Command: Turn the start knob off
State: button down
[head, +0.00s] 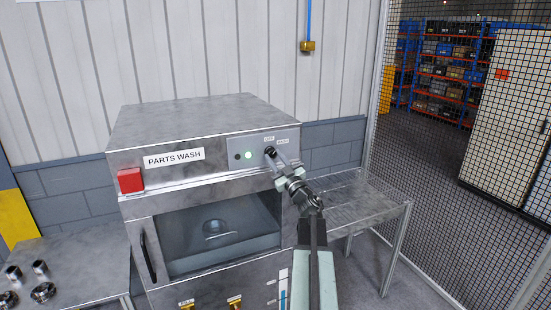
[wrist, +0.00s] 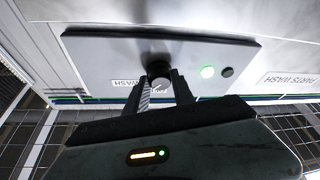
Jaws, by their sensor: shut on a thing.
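The start knob (head: 270,152) is a small black knob on the grey control panel (head: 290,139) at the upper right of the parts washer. Small labels that seem to read OFF and WASH sit above it. My gripper (head: 279,164) reaches the panel from the lower right and is shut on the knob. In the wrist view the dark knob (wrist: 158,72) sits between the two fingertips of my gripper (wrist: 160,84). The fingers partly hide it, and I cannot tell which label it points to. A green lamp (head: 248,155) beside the knob is lit; it also glows in the wrist view (wrist: 208,71).
A red button (head: 130,180) is on the washer's left front. The washer's window door (head: 145,235) is shut. A wire-topped table (head: 375,199) stands to the right, before a mesh fence (head: 430,200). A left bench (head: 90,250) holds several metal parts.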

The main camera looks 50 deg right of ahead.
jog(key=n+y+p, duration=0.1)
jog(key=n, duration=0.1)
jog(key=n+y, duration=0.1)
jog(key=n, duration=0.2)
jog(key=n+y+p, duration=0.1)
jog(key=n, duration=0.1)
jog(key=shift+s+d+r+y+p, duration=0.1)
jog(key=shift+d+r+y+p, duration=0.2)
jog(key=shift+n+g+y+p, duration=0.65)
jog(key=shift+n+p, duration=0.2)
jog(key=shift+n, duration=1.15)
jog(key=shift+f, duration=0.1)
jog(key=c, duration=1.1)
grip_release()
jog(key=s, duration=0.2)
jog(key=s+f+b, duration=0.1)
jog(key=s, duration=0.4)
jog(key=shift+s+a+f, duration=0.15)
jog(key=shift+s+f, duration=0.05)
jog(key=shift+s, duration=0.2)
jog(key=shift+f, duration=0.1)
